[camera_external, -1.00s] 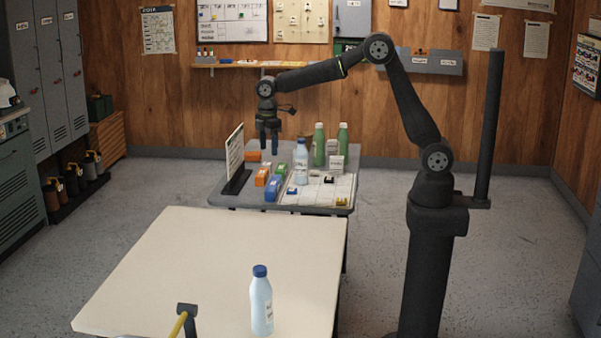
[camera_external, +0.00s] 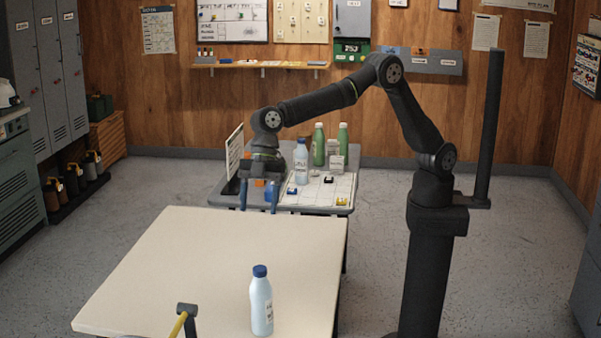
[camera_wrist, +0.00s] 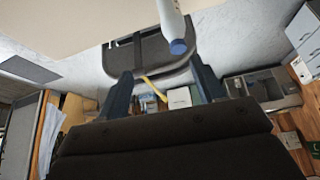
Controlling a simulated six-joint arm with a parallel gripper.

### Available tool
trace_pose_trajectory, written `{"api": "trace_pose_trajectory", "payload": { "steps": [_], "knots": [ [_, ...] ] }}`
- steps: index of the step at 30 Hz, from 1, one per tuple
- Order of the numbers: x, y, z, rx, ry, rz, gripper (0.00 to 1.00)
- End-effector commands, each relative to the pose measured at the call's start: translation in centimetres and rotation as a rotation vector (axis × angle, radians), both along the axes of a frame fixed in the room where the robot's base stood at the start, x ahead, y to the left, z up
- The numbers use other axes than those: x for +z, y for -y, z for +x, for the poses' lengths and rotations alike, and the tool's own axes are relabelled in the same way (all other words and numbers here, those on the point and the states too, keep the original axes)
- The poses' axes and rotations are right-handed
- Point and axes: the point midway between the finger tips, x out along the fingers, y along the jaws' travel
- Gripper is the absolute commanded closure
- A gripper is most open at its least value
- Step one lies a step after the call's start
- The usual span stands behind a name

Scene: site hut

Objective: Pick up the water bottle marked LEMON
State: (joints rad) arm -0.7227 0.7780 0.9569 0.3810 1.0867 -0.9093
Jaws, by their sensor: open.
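A pale bottle with a blue cap (camera_external: 261,302) stands upright on the near cream table (camera_external: 200,255). A similar blue-capped bottle (camera_external: 301,164) stands on the far grey table (camera_external: 215,200). Their labels are too small to read, so I cannot tell which says LEMON. My gripper (camera_external: 259,197) is open and empty, fingers pointing down around the far table's near left part, apart from both bottles. In the wrist view my gripper's blue fingers (camera_wrist: 162,86) are spread wide. A pale bottle with a blue cap (camera_wrist: 172,22) shows beyond them at the top.
Two green bottles (camera_external: 319,147) (camera_external: 342,140) stand behind the far bottle. A board (camera_external: 234,158) stands upright at that table's left. Small boxes and a white marked sheet (camera_external: 325,190) lie there. A yellow-handled tool (camera_external: 181,320) is at the near table's front. The near table's middle is clear.

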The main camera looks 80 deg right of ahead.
Motion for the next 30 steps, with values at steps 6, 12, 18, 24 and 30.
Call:
{"api": "trace_pose_trajectory", "payload": {
  "steps": [6,12,18,24,30],
  "knots": [
    [0.1,-4.2,-2.9,0.063,0.004,0.039,0.38],
    [-2.8,-6.0,-3.0,0.065,0.003,0.039,0.38],
    [-6.7,-8.1,-2.9,0.064,0.002,0.038,0.38],
    [-9.5,-9.7,-2.8,0.063,0.003,0.039,0.38],
    [-10.5,-10.3,-2.8,0.062,0.004,0.040,0.38]
  ]
}}
